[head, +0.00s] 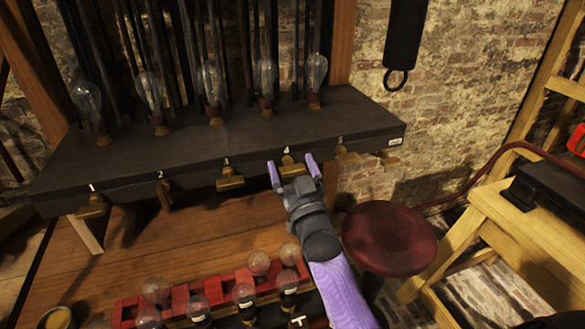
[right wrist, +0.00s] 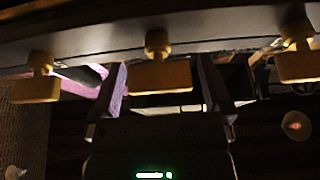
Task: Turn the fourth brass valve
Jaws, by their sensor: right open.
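The fourth brass valve (head: 289,161) is under the front edge of the black shelf, below the label 4. My right gripper (head: 293,170) is open, with one purple finger on each side of this valve. In the right wrist view the middle brass valve (right wrist: 160,76) has its flat handle between the two fingers (right wrist: 163,90). Dark gaps show on both sides of the handle, so the fingers do not look closed on it. My left gripper is not in view.
The third valve (head: 229,180) and fifth valve (head: 347,156) flank the fourth closely. The black shelf (head: 220,140) carries several glass bulbs. Below are a red rack (head: 180,299) with bulbs and a round red stool (head: 390,237).

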